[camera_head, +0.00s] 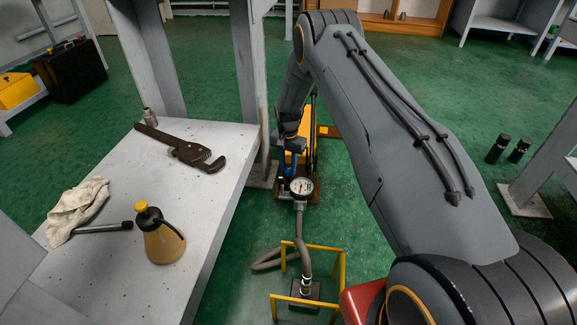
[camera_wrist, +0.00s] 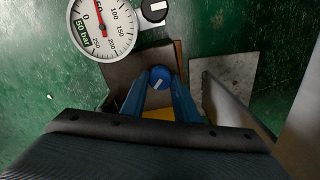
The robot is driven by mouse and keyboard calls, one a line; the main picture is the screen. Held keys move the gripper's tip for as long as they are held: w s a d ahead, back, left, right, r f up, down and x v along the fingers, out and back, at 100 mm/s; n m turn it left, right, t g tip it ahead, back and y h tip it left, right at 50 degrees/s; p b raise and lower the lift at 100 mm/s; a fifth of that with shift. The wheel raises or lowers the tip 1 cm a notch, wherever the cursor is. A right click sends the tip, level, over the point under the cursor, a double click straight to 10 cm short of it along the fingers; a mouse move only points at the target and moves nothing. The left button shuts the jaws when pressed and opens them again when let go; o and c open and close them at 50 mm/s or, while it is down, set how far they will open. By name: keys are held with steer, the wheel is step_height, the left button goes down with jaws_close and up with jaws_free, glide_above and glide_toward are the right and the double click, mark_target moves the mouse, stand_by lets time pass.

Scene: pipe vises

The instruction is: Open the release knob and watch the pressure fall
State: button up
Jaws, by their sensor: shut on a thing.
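The release knob (camera_wrist: 160,77) is a small round blue knob with a white mark on top, seen in the wrist view. My gripper (camera_wrist: 160,92) has blue fingers shut on its sides. The round white pressure gauge (camera_wrist: 103,27) is at the upper left of that view, its red needle pointing nearly straight up, between the 0 and the 100. A green "50 bar" label is on its dial. In the head view the gauge (camera_head: 301,187) faces up beside my gripper (camera_head: 288,171), while the knob is hidden or too small to make out.
A black knob (camera_wrist: 154,10) with a white mark is right of the gauge. A yellow frame (camera_head: 340,270) stands on the green floor around a grey hose (camera_head: 304,255). The bench (camera_head: 215,205) at left holds a pipe wrench (camera_head: 180,146), an oil can (camera_head: 162,241) and a rag (camera_head: 77,207).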

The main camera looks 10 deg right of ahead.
mark_target(288, 169)
steer(key=n, duration=0.3)
steer(key=shift+n, duration=0.4)
steer(key=shift+a+n+p, duration=0.1)
steer(key=shift+n+p, duration=0.3)
steer(key=shift+n, duration=1.5)
steer(key=o, duration=1.1)
steer(key=shift+c, duration=0.2)
steer(key=shift+r+p, duration=1.45)
steer(key=shift+r, duration=2.45)
